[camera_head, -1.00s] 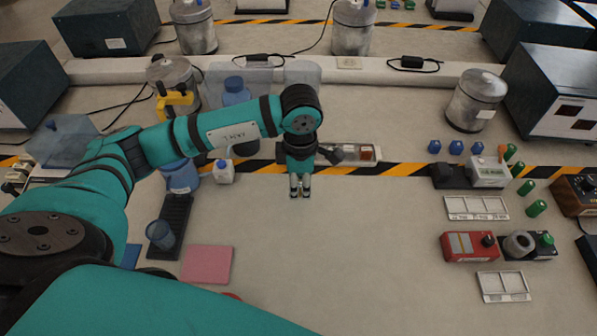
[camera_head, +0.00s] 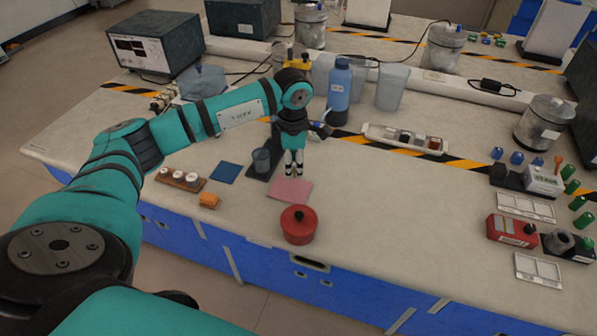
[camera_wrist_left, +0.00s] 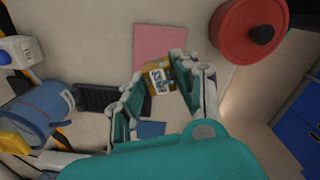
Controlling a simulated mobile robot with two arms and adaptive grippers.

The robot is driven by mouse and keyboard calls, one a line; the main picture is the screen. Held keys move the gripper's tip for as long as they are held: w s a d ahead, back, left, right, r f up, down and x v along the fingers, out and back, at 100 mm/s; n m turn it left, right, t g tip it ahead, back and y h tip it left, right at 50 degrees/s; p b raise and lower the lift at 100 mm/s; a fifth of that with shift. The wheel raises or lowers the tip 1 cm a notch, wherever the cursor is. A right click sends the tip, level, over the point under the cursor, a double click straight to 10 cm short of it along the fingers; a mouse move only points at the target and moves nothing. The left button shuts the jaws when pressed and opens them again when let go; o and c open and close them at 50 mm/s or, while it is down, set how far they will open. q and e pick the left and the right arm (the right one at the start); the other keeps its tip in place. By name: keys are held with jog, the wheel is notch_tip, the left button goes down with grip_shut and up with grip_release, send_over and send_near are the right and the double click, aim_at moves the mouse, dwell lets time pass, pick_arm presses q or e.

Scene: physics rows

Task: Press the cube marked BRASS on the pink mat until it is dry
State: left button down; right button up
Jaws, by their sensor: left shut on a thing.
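My left gripper (camera_head: 293,172) is shut on a brass-coloured cube (camera_wrist_left: 157,68) with dark lettering on a white label. The lettering is partly legible at best in the left wrist view. The pink mat (camera_head: 290,191) lies flat on the bench, and in the head view the fingertips are over its far edge. It also shows in the left wrist view (camera_wrist_left: 160,42), beyond the cube. I cannot tell whether the cube touches the mat. The cube is too small to make out in the head view. My right gripper is not in view.
A red lidded pot (camera_head: 298,226) stands in front of the mat. A dark tray (camera_head: 256,175) with a blue cup (camera_head: 261,160) is left of it, and a blue bottle (camera_head: 339,90) stands behind. A compartment tray (camera_head: 380,132) holds small blocks.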

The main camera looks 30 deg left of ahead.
pick_arm(q)
jog(key=shift+w+f+b, duration=0.35)
jog(key=shift+f+b, duration=0.15)
jog(key=shift+f, duration=0.75)
jog(key=shift+s+f+b, duration=0.1)
jog(key=shift+f+b, duration=0.25)
jog(key=shift+b, duration=0.15)
notch_tip(320, 180, down, 2)
jog(key=shift+f+b, duration=0.1)
jog(key=shift+b, duration=0.55)
jog(key=shift+f, duration=0.25)
jog(key=c, duration=1.7)
grip_release()
jog(key=c, duration=0.4)
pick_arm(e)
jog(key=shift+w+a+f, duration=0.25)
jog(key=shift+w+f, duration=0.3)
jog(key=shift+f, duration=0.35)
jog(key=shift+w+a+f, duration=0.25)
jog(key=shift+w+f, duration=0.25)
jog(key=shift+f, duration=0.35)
pick_arm(q)
jog(key=shift+o, duration=0.2)
